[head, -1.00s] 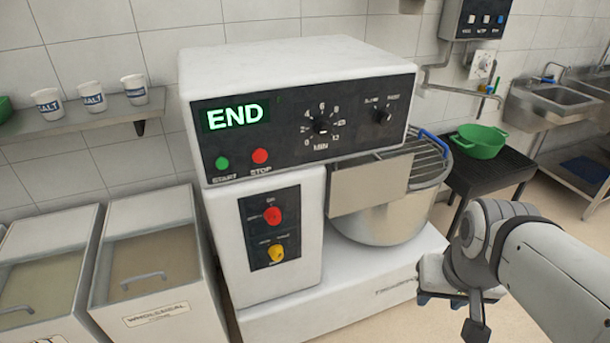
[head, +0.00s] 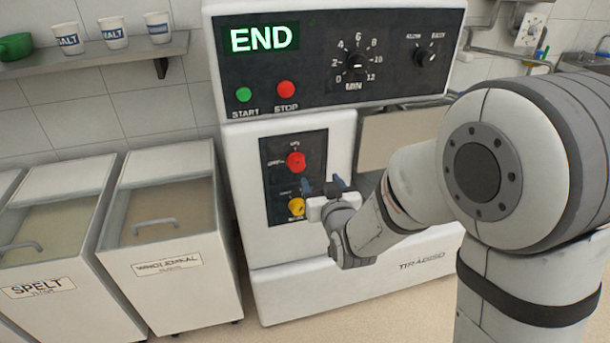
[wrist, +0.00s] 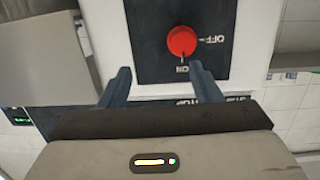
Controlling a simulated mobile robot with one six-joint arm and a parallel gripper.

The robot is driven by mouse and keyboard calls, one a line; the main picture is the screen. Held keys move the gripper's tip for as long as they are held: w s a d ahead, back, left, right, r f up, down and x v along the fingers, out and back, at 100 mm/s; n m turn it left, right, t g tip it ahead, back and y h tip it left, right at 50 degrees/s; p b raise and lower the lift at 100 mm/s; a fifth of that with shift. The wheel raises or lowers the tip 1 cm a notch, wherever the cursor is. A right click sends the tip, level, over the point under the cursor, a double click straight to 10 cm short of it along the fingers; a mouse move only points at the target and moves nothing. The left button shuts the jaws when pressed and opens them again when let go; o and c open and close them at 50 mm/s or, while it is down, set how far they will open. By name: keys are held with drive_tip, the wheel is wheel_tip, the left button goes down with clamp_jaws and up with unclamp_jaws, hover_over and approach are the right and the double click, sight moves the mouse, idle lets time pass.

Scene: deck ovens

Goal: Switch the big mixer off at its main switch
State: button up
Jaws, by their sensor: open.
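The big mixer (head: 400,290) stands in front of me, with a lit END display (head: 264,38). On its column is a black plate with a red rotary switch (head: 296,161), marked ON above and OFF to the left in the head view. The wrist view shows this red switch (wrist: 182,42) upside down, its pointer mark towards ON. My gripper (head: 322,184) is open and empty, just below and right of the red switch. In the wrist view the fingertips (wrist: 160,68) are short of the switch, which appears beyond them, right of centre. They do not appear to touch it.
A yellow knob (head: 296,206) sits below the red switch, close to my gripper. Green START (head: 243,94) and red STOP (head: 286,88) buttons are above. Flour bins (head: 170,240) stand to the left, below a shelf with cups (head: 113,33).

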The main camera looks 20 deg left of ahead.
sight(298, 166)
drive_tip(key=shift+n+t+y, duration=0.3)
drive_tip(key=shift+t+y, duration=0.1)
drive_tip(key=shift+y, duration=0.4)
drive_tip(key=w+a, duration=0.3)
drive_tip(key=a, duration=0.1)
drive_tip(key=w+a+f, duration=0.1)
drive_tip(key=w+a, duration=0.1)
drive_tip(key=a, duration=0.1)
drive_tip(key=shift+w, duration=0.3)
drive_tip(key=shift+c, duration=0.4)
drive_tip(key=shift+f, duration=0.1)
drive_tip(key=c, duration=0.9)
